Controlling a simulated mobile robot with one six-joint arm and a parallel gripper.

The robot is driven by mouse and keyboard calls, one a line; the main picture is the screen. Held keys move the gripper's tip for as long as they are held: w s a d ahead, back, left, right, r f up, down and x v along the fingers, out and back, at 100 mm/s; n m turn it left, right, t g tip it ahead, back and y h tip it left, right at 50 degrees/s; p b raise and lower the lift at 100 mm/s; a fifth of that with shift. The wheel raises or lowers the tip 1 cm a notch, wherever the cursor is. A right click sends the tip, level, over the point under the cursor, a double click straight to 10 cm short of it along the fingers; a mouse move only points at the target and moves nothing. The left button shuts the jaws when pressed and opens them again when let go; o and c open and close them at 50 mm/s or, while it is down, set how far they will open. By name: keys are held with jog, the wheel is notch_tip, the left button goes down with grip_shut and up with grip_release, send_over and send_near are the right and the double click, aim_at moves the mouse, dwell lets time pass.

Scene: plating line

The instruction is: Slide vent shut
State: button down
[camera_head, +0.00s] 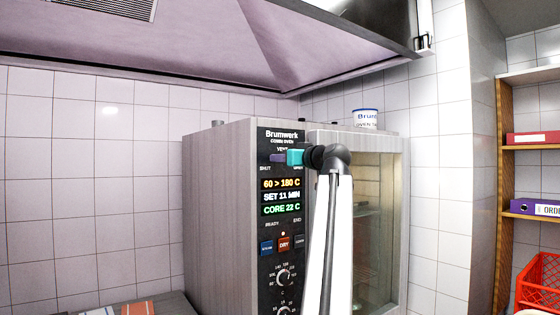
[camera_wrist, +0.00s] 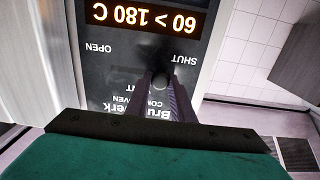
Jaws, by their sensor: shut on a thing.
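The oven's dark control panel (camera_head: 282,138) carries a vent slider with SHUT lettered at the left end and OPEN at the right. In the wrist view, which is upside down, SHUT is at right and OPEN at left. The dark round vent knob (camera_wrist: 161,80) sits close to the SHUT lettering. My gripper (camera_head: 277,158) has its purple fingers at the panel, and in the wrist view (camera_wrist: 163,95) they are closed on the knob from both sides. My gripper and wrist partly cover the OPEN lettering and the slot in the head view.
The combi oven (camera_head: 212,190) has a glass door (camera_head: 377,200) right of the panel. A white tub (camera_head: 366,120) stands on top. An extractor hood (camera_head: 200,45) hangs above. Dials and buttons lie below the display. Shelves and a red crate (camera_head: 540,280) are far right.

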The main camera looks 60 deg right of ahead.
jog(key=c, duration=2)
grip_release()
jog(key=shift+w+a, duration=0.2)
jog(key=shift+a, duration=0.05)
jog(key=o, duration=0.5)
jog(key=shift+w+a, duration=0.15)
jog(key=shift+a, duration=0.05)
jog(key=shift+c, duration=0.2)
jog(key=b+v, duration=0.4)
jog(key=v, duration=1)
jog(key=shift+d, duration=0.3)
jog(key=shift+s, duration=0.2)
